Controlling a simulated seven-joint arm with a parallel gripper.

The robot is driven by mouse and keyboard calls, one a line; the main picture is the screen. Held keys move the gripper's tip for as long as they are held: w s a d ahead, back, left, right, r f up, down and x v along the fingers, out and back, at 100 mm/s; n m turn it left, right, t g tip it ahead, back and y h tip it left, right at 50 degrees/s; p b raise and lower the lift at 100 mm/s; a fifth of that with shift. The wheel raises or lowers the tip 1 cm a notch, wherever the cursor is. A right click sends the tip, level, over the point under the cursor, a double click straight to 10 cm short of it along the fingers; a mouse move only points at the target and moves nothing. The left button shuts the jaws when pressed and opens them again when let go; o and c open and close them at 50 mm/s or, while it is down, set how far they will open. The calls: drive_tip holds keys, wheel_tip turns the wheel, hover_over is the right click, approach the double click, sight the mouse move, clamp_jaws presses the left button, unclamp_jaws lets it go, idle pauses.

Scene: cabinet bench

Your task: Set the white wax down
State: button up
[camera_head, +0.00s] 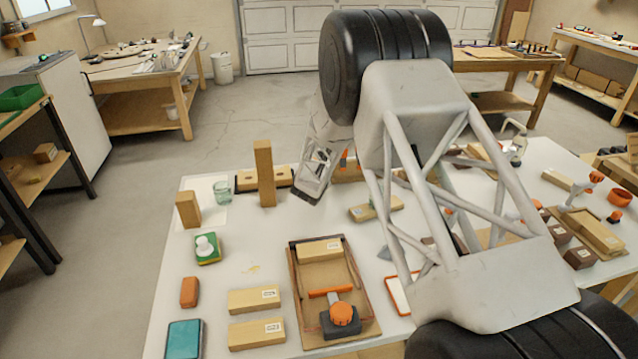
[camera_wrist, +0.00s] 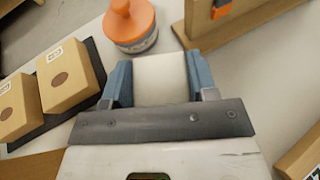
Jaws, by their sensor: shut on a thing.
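The white wax (camera_wrist: 160,78) is a pale block between the two blue fingers of my gripper (camera_wrist: 159,70) in the wrist view. The fingers are shut on its sides. In the head view my gripper (camera_head: 312,186) is over the far part of the white bench (camera_head: 225,275), just right of an upright wooden block (camera_head: 264,172). I cannot make out the wax in the head view. I cannot tell whether the wax touches the bench top.
In the wrist view, two wooden blocks (camera_wrist: 68,76) on a dark base are left of my gripper. An orange-topped jar (camera_wrist: 128,25) stands beyond the wax, and a wooden stand (camera_wrist: 240,20) at upper right. A glass (camera_head: 222,192) stands near the bench's left edge.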

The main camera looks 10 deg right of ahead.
drive_tip(key=shift+w, duration=0.45)
drive_tip(key=shift+f, duration=1.8)
drive_tip(key=shift+f, duration=0.15)
drive_tip(key=o, duration=0.9)
drive_tip(key=shift+o, duration=0.2)
drive_tip(key=shift+s+a+r, duration=0.2)
drive_tip(key=shift+s+r, duration=0.25)
drive_tip(key=shift+s, duration=0.1)
drive_tip(key=shift+v, duration=5.35)
